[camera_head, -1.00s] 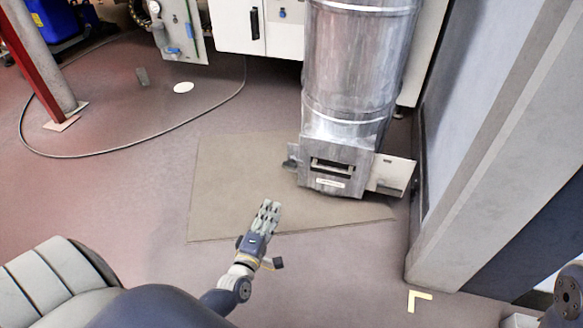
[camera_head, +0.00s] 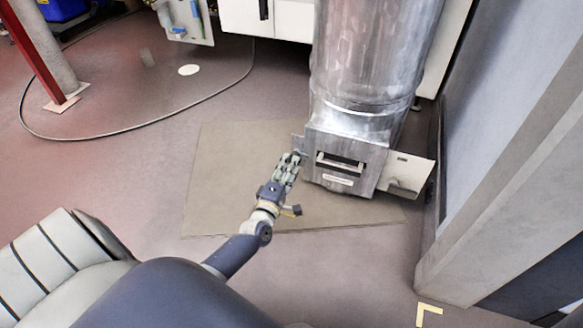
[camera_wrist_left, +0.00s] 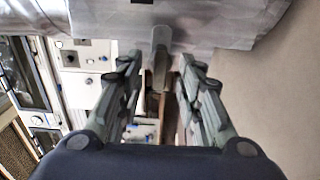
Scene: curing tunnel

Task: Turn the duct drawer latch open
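The metal duct box (camera_head: 345,140) has a drawer (camera_head: 341,165) with a slot-like handle on its front. The latch (camera_head: 298,145) sticks out at the box's left side, partly hidden by my left gripper (camera_head: 289,162), whose fingertips are right at it. In the left wrist view, the latch shows as a grey rounded lever (camera_wrist_left: 161,40) ahead of and between the fingertips of my left gripper (camera_wrist_left: 158,72). The fingers are apart, one on each side of the lever's line. I cannot tell whether they touch it. My right gripper is out of view.
A round metal duct (camera_head: 370,60) rises from the box. A flat plate (camera_head: 408,172) sticks out at its right, close to a grey wall post (camera_head: 500,180). A beige mat (camera_head: 235,180) lies under the box. Open floor stretches left, with a cable (camera_head: 130,130) on it.

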